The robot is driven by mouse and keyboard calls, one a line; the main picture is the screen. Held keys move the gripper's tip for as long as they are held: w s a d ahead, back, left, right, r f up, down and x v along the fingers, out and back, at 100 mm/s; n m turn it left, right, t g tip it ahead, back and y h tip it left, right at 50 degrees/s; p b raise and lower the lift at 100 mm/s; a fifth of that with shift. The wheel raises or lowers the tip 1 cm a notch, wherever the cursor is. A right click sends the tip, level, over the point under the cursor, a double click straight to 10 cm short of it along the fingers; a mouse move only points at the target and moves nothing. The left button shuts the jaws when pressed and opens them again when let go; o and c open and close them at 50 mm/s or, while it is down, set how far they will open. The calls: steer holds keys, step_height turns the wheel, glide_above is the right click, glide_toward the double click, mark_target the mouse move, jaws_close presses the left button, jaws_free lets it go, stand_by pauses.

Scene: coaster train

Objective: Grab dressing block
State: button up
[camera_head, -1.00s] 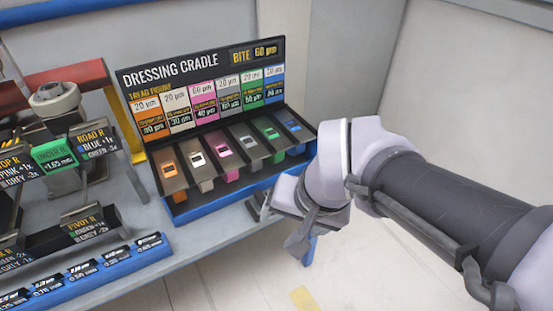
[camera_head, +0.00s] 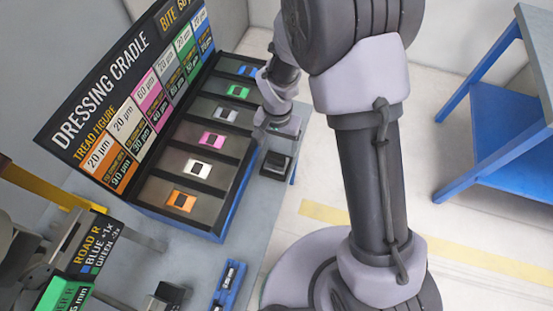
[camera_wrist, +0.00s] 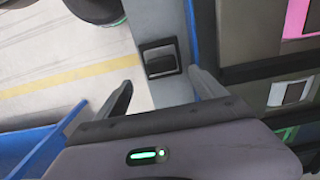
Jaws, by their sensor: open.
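The dressing cradle (camera_head: 225,212) stands on the grey bench with a row of slots, each holding a small coloured block: orange (camera_head: 182,200), white (camera_head: 199,168), pink (camera_head: 212,139), grey (camera_head: 226,114), green (camera_head: 238,91) and blue (camera_head: 247,71). A separate small dark block (camera_head: 276,164) sits on the bench strip beside the cradle; it also shows in the wrist view (camera_wrist: 159,58). My gripper (camera_wrist: 162,84) is open and empty, with the dark block ahead between its fingertips. In the head view my gripper (camera_head: 279,128) is beside the cradle, partly hidden by my arm.
The sign board (camera_head: 125,95) rises behind the slots. Another rack with a label card (camera_head: 93,245) is at the lower left. A blue-framed table (camera_head: 505,150) stands at the right. Open floor with a yellow line (camera_head: 325,213) lies between.

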mark_target(276, 157)
step_height(276, 157, down, 9)
steer(key=b, duration=0.3)
steer(key=shift+w+a+b, duration=0.1)
steer(key=shift+a+b, duration=0.05)
steer(key=shift+b, duration=0.2)
steer(key=shift+r, duration=0.15)
steer(key=shift+c, duration=0.4)
jaws_close()
